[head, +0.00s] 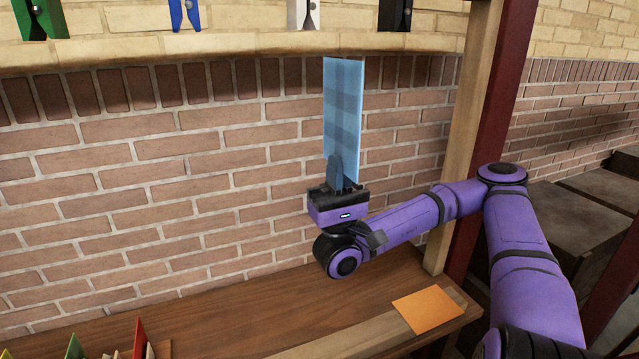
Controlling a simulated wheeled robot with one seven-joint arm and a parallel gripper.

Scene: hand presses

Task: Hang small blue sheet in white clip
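A small light-blue sheet (343,108) stands upright above my gripper (340,168), in the middle of the head view. My gripper points up and is shut on the sheet's lower end. The white clip (303,14) hangs at the top edge of the view, to the left of and above the sheet. The sheet's top edge is lower in the picture than the clip, and the two are apart. The upper part of the clip is cut off by the frame.
A green clip (40,18), a blue clip (185,13) and a black clip (394,14) hang in the same row. A wooden post (470,120) stands right of the sheet. An orange sheet (427,309) lies on the wooden table (250,335). Coloured sheets (139,338) stand at the lower left.

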